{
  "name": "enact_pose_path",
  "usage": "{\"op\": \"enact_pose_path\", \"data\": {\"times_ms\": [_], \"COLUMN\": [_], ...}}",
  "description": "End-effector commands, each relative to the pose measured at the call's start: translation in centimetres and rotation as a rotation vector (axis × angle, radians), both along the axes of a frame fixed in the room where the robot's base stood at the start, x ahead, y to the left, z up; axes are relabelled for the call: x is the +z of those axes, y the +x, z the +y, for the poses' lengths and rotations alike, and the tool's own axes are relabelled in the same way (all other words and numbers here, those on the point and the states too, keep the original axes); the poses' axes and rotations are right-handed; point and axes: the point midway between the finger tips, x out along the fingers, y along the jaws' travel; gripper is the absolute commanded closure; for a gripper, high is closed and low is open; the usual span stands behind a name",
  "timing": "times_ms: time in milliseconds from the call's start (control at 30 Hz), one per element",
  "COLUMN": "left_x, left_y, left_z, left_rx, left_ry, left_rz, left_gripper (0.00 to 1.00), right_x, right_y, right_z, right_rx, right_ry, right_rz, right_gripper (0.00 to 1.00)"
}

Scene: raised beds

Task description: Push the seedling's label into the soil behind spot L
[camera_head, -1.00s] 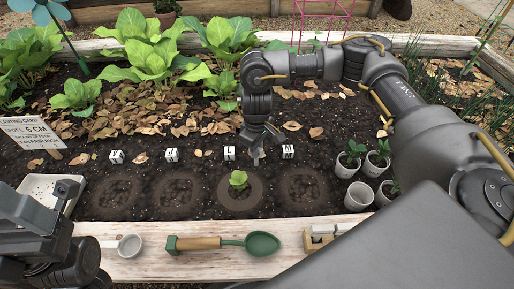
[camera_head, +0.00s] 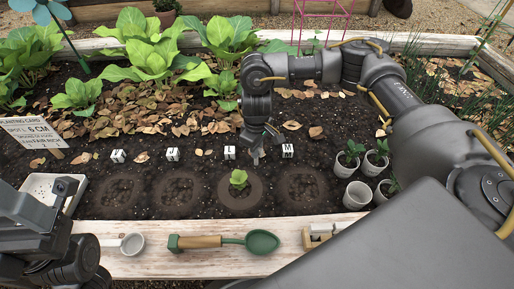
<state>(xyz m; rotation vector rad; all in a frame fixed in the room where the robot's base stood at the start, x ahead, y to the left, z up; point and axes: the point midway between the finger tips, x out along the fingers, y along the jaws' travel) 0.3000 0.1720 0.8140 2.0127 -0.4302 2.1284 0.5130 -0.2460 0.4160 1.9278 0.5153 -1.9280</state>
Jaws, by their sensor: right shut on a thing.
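The seedling (camera_head: 238,179) stands upright in the round soil patch of spot L. The block marked L (camera_head: 230,153) stands behind that patch. My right gripper (camera_head: 256,151) points down at the soil behind the seedling, between the L block and the M block (camera_head: 288,151). It is shut on a small, thin piece, apparently the label, mostly hidden by the fingers. Its tip is at or very near the soil; I cannot tell how deep. My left gripper (camera_head: 22,212) is at the lower left, over the front board near a white tray; its jaws are not clear.
A planting card (camera_head: 32,131) stands at the left above the white tray (camera_head: 38,184). A green trowel (camera_head: 262,242) and a small cup (camera_head: 132,244) lie on the front board (camera_head: 200,262). Several pots (camera_head: 357,195) stand at right. Empty soil spots flank the seedling.

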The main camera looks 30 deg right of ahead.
Motion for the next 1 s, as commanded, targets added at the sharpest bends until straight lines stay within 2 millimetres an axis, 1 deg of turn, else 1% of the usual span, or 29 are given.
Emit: {"op": "enact_pose_path", "data": {"times_ms": [233, 500, 1000], "left_x": [0.05, 0.54, 0.40], "left_y": [0.00, 0.00, -0.01], "left_z": [0.00, 0.00, 0.00], "left_rx": [0.000, 0.000, 0.000], "left_ry": [0.000, 0.000, 0.000], "left_rz": [0.000, 0.000, 0.000], "left_gripper": [0.00, 0.00, 0.00], "right_x": [0.01, 0.00, -0.24], "right_y": [-0.01, 0.00, 0.00], "right_z": [0.00, 0.00, 0.00], "right_rx": [0.000, -0.001, 0.000], "right_ry": [0.000, 0.000, 0.000], "right_rz": [0.000, 0.000, 0.000], "right_gripper": [1.00, 1.00, 1.00]}}
